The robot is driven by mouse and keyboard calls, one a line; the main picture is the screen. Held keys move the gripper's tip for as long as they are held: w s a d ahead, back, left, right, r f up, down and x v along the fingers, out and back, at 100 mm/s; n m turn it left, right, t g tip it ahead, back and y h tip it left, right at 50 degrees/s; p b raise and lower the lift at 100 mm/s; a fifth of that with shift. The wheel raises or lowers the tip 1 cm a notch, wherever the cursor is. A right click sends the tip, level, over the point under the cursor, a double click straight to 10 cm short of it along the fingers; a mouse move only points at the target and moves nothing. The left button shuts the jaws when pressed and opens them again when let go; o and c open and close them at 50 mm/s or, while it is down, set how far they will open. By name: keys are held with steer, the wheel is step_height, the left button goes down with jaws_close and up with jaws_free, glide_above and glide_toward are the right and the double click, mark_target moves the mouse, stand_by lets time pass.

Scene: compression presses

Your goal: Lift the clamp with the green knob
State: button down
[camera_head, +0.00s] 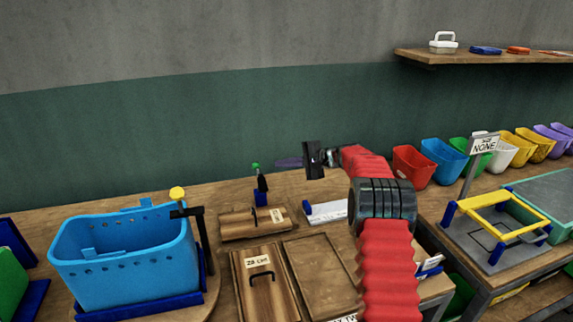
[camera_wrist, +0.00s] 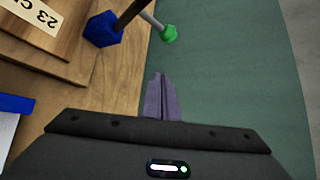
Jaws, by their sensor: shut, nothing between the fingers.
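The clamp with the green knob (camera_head: 255,166) stands at the back of the table in the head view, with a blue base (camera_head: 260,198) and a dark upright arm. In the wrist view its green knob (camera_wrist: 169,34) and blue base (camera_wrist: 101,30) show near the top, ahead of my fingers. My gripper (camera_head: 279,162) is just right of the knob in the head view, apart from it. Its purple fingers (camera_wrist: 161,98) are closed together with nothing between them. A second clamp, with a yellow knob (camera_head: 178,193), stands at the blue basket.
A blue basket (camera_head: 122,262) stands at the left. Wooden boards (camera_head: 255,222) lie in front of the green-knob clamp, one labelled. Coloured bins (camera_head: 413,166) line the back right, near a yellow-and-blue frame (camera_head: 503,212). The green wall (camera_head: 150,140) rises close behind.

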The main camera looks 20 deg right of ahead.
steer(key=w+a, duration=0.1)
steer(key=a, duration=0.5)
steer(key=shift+a+f, duration=0.2)
steer(key=shift+f, duration=0.1)
stand_by(0.6)
steer(key=shift+s+a+r, duration=0.25)
steer(key=shift+s, duration=0.25)
steer(key=shift+w+d, duration=0.1)
stand_by(0.3)
